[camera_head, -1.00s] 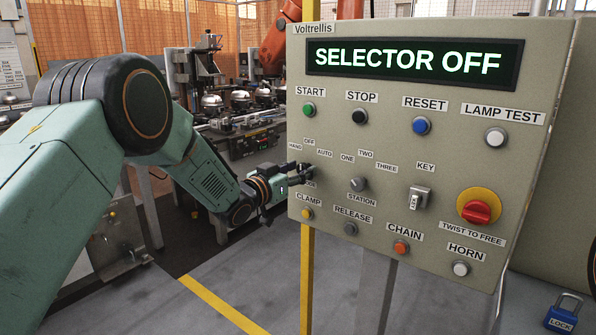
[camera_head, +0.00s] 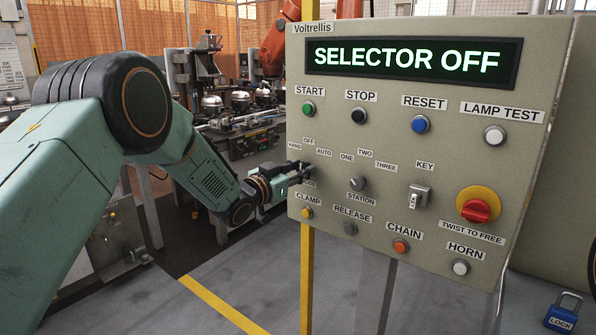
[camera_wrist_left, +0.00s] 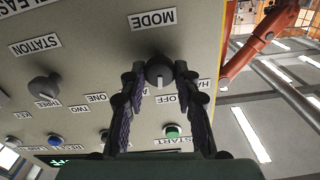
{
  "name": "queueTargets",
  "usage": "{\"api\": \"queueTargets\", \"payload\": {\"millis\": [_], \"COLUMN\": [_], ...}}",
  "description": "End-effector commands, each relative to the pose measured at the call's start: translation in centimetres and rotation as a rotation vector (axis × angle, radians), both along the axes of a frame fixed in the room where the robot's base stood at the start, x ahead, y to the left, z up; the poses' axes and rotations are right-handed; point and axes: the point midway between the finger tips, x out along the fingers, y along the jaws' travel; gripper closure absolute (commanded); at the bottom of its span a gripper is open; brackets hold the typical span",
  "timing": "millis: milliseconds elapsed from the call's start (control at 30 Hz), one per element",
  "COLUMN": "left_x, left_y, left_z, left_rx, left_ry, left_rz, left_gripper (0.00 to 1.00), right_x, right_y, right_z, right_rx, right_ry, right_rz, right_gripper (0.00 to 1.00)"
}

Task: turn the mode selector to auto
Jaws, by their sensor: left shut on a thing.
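The mode selector is a dark round knob (camera_wrist_left: 159,72) under the MODE label in the left wrist view, which shows the panel upside down. Its pale pointer line faces the OFF label. My left gripper (camera_wrist_left: 158,75) has its two fingers on either side of the knob, shut on it. In the head view the left gripper (camera_head: 304,171) is at the panel's left edge and hides the knob. The AUTO label (camera_head: 324,153) is just right of OFF (camera_head: 308,141). The display (camera_head: 408,62) reads SELECTOR OFF. My right gripper is not in view.
The station knob (camera_head: 357,184) is just right of the mode selector. The START button (camera_head: 308,109) is above and the CLAMP button (camera_head: 306,213) below. A key switch (camera_head: 418,196) and a red twist knob (camera_head: 475,211) are further right. Open floor lies below the arm.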

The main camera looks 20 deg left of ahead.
Motion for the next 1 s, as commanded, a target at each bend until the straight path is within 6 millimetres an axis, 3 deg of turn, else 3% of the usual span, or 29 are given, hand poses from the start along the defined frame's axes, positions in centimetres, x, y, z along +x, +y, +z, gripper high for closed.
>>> {"api": "queueTargets", "payload": {"millis": [600,1000], "left_x": [0.0,0.0], "left_y": [-0.1,-0.2], "left_z": [0.0,0.0], "left_rx": [0.457,0.595], "left_ry": [-0.168,-0.219], "left_rz": [0.001,0.001], "left_gripper": [1.00,1.00], "right_x": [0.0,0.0], "right_y": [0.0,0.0], "right_z": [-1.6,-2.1], "right_rx": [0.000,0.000], "right_ry": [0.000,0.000], "right_rz": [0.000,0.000], "right_gripper": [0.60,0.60]}}
